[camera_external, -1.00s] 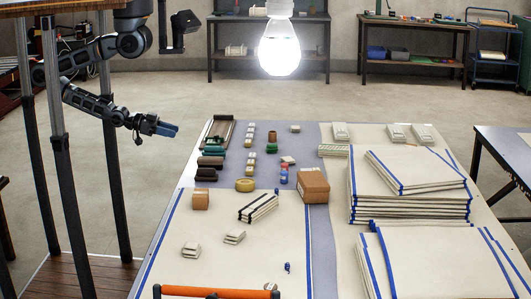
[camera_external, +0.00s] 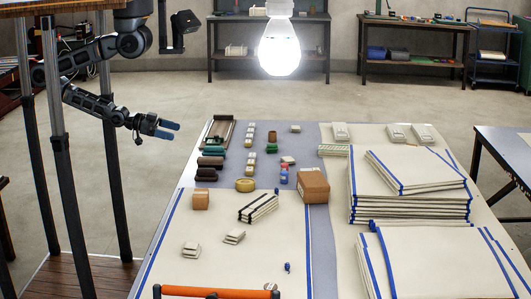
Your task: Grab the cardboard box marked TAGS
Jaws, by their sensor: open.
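Two brown cardboard boxes are on the table (camera_external: 172,222). The larger box (camera_external: 313,186) stands near the middle, on the grey-blue strip. The smaller box (camera_external: 201,200) stands toward the left edge. No lettering is readable on either, so I cannot tell which is marked TAGS. My gripper (camera_external: 172,131) has blue fingertips parted and nothing between them. It hangs in the air left of the table, apart from both boxes.
Stacks of folded cream cloth with blue edges (camera_external: 415,185) fill the table's right side. Spools (camera_external: 206,174) and a tape roll (camera_external: 245,185) sit behind the smaller box. A lit bulb (camera_external: 279,47) hangs above.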

